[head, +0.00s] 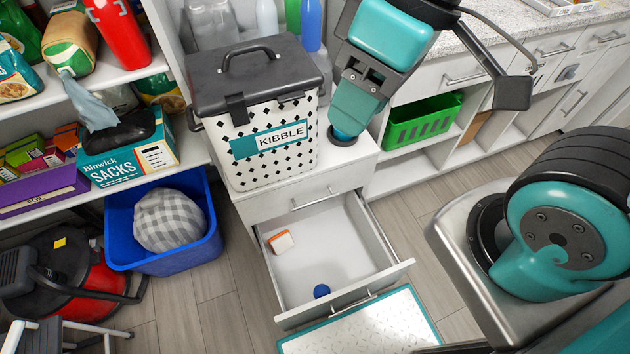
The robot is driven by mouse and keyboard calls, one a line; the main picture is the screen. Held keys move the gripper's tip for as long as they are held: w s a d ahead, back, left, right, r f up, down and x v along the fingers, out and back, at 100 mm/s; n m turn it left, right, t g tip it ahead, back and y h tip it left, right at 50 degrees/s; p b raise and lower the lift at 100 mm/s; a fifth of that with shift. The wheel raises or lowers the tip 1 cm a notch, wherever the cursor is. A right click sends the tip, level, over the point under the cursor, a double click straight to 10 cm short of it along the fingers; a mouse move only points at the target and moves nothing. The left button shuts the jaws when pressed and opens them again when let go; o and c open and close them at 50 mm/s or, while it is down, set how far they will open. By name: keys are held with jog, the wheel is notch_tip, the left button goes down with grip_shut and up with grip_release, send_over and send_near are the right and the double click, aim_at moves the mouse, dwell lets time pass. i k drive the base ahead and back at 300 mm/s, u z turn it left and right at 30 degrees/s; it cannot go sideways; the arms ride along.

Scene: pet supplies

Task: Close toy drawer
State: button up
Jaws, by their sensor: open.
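The toy drawer (395,277) is pulled well out of the white cabinet, below a shut upper front (262,206). It has a pale metal bar handle (340,304) on its front. Inside lie an orange and white block (282,242) towards the back left and a small blue ball (321,291) near the front. My gripper (346,125) points down over the right side of the cabinet top, above and behind the open drawer and apart from its handle. It holds nothing that I can see. Its jaws are seen mostly from the side, so the gap is hidden.
A kibble bin (275,165) stands on the cabinet top (340,158), left of my gripper. A blue tub (165,263) with a checked cushion (172,222) stands left of the drawer. A teal-edged mat (370,325) lies before it. A green basket (422,122) sits on a shelf to the right.

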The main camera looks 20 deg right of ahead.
aim_at(337, 246)
jog(key=k, duration=1.65)
